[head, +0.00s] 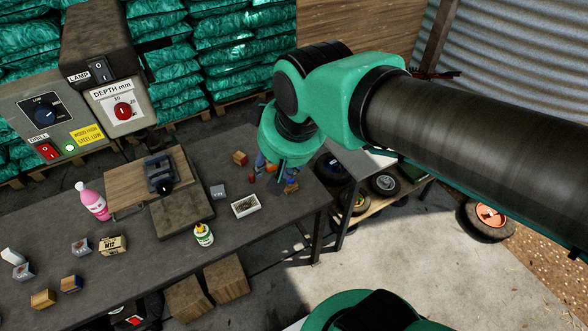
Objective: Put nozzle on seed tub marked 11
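My gripper (278,174) hangs below my green wrist over the right end of the dark workbench (150,268). Its fingers are small and partly hidden by the wrist; a small orange-red thing shows near them, and I cannot tell if it is held. Small grey boxes or tubs with pale labels stand on the bench: one right of the drill base (218,191), one left of centre (81,246), one at the far left (22,270). Their markings are too small to read, so I cannot tell which is 11. A white piece (11,255) lies by the far-left one. I cannot identify a nozzle for certain.
A pink bottle (94,203), an M12 box (112,245), a white-and-green bottle (203,235), a white tray (245,206) and wooden blocks (43,299) stand on the bench. The drill press head (45,115) rises at the left.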

